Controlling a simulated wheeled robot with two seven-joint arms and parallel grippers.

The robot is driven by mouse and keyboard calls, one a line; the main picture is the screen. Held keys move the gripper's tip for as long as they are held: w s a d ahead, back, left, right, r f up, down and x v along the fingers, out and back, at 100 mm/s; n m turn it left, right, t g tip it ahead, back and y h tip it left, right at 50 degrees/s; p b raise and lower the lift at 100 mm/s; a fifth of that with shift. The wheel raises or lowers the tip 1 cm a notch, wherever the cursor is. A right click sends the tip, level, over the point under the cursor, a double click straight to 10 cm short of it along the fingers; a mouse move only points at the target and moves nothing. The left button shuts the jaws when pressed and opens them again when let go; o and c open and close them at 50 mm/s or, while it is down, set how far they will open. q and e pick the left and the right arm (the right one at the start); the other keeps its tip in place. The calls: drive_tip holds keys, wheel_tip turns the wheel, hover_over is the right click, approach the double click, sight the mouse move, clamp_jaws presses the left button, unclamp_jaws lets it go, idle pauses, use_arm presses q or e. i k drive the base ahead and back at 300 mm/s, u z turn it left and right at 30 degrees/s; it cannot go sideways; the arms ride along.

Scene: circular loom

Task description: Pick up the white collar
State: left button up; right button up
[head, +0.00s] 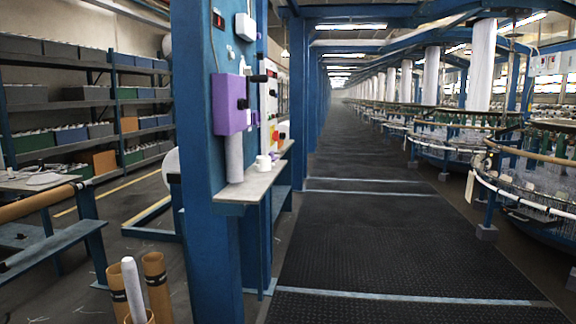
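A small white ring-like piece (263,162), which looks like the white collar, sits on the narrow grey shelf (240,192) fixed to the blue column. It is small in the head view, so its exact shape is hard to tell. A pale grey-white cylinder (234,160) stands upright to its left on the same shelf, below a purple box. Neither of my grippers shows in the head view.
The blue column (200,220) carries a purple box (228,104) above the shelf. Cardboard tubes (157,285) stand at the lower left, near a blue bench (50,250). Circular looms (530,170) line the right. The dark aisle floor (370,240) is clear.

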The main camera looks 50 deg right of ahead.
sight(264, 163)
drive_tip(key=z, duration=2.4)
drive_tip(key=i, duration=4.2)
drive_tip(key=u, duration=2.95)
